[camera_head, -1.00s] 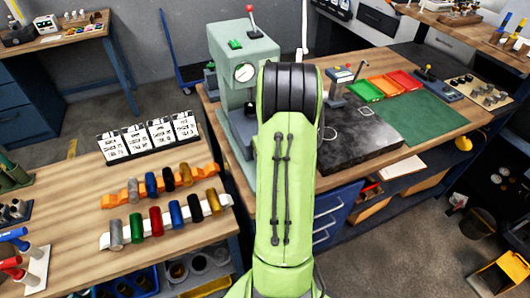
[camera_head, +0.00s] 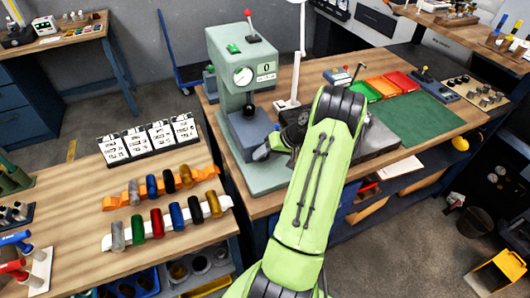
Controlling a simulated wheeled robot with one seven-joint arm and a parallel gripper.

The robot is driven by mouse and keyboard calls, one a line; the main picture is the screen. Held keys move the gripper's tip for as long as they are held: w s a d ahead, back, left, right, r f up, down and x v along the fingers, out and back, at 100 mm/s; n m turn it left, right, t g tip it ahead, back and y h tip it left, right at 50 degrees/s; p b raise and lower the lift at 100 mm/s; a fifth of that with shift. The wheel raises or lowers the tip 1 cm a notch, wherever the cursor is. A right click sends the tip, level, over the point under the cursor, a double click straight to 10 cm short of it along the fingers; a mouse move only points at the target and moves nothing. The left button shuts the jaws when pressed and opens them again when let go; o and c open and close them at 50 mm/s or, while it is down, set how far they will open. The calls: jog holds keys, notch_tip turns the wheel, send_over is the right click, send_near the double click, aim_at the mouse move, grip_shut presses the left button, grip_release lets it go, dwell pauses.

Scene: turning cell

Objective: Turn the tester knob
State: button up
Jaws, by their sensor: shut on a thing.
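The tester (camera_head: 238,45) is a grey-green machine on the wooden bench, with a round dial (camera_head: 243,76), a small display (camera_head: 266,68) reading 0, a green button and a red-balled lever (camera_head: 250,22) on top. My gripper (camera_head: 262,153) is at the front right of the tester, low beside its dark grey block (camera_head: 247,128) and above its base plate (camera_head: 255,178). It is shut, close against the tester. The tester knob is hidden at my fingers, and the fingertips are small and partly covered by my wrist.
A dark stone plate (camera_head: 378,140) lies behind my arm, with a white lamp stand (camera_head: 290,103) near it. Orange and red trays (camera_head: 382,87) and a green mat (camera_head: 415,119) are to the right. The left bench holds coloured rollers on racks (camera_head: 163,233) and white cards (camera_head: 150,140).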

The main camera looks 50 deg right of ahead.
jog(key=t+y, duration=0.2)
jog(key=m+y, duration=0.1)
jog(key=shift+s+d+f+t, duration=0.1)
jog(key=shift+d+f+t, duration=0.2)
jog(key=shift+t, duration=0.1)
jog(key=shift+f+m+t+y+b, duration=0.2)
jog(key=shift+m+t+y+b, duration=0.2)
jog(key=shift+t+y+b, duration=0.55)
jog(key=shift+s+y+b, duration=0.1)
jog(key=shift+y+b, duration=0.2)
jog(key=shift+y, duration=0.25)
jog(key=shift+m+t, duration=0.25)
jog(key=shift+m, duration=0.05)
jog(key=o, duration=1)
jog(key=shift+r, duration=0.15)
